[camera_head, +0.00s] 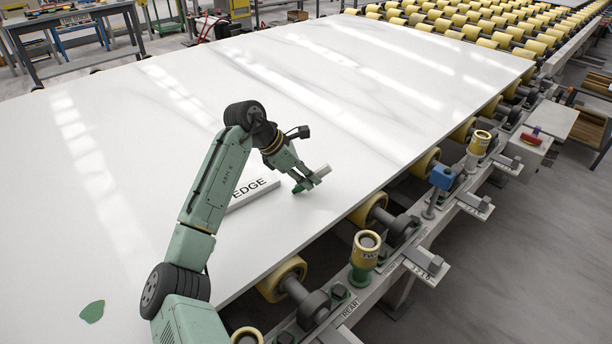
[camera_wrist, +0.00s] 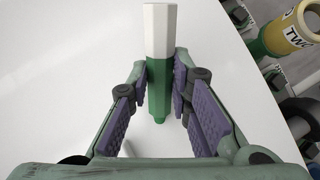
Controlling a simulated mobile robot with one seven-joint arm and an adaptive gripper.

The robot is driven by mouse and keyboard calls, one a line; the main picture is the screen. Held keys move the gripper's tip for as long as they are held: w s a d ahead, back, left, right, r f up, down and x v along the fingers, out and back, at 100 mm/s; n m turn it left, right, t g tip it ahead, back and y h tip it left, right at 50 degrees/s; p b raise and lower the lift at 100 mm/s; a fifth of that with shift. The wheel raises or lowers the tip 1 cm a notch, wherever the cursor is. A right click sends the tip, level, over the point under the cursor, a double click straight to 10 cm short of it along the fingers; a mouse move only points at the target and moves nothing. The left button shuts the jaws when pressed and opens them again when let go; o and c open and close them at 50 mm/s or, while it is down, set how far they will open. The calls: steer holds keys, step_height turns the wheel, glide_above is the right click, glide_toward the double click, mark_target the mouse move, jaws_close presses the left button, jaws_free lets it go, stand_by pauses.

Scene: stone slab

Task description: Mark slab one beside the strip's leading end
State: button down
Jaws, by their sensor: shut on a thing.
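My gripper (camera_head: 305,181) is low over the large white slab (camera_head: 330,110), near its right edge. It is shut on a marker (camera_head: 322,171) with a white hexagonal end and a green part. The marker also shows between the purple finger pads in the wrist view (camera_wrist: 160,60). I cannot tell whether it touches the slab. A pale strip lettered EDGE (camera_head: 253,194) lies on the slab just left of the gripper; my arm hides part of it. A green patch (camera_head: 92,311) lies on the slab at the lower left.
Yellow rollers (camera_head: 283,277) line the slab's edge.

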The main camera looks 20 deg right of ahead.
steer(key=shift+s+d, duration=0.15)
steer(key=shift+d, duration=0.8)
stand_by(1.4)
steer(key=shift+r, duration=3.45)
steer(key=shift+s, duration=0.15)
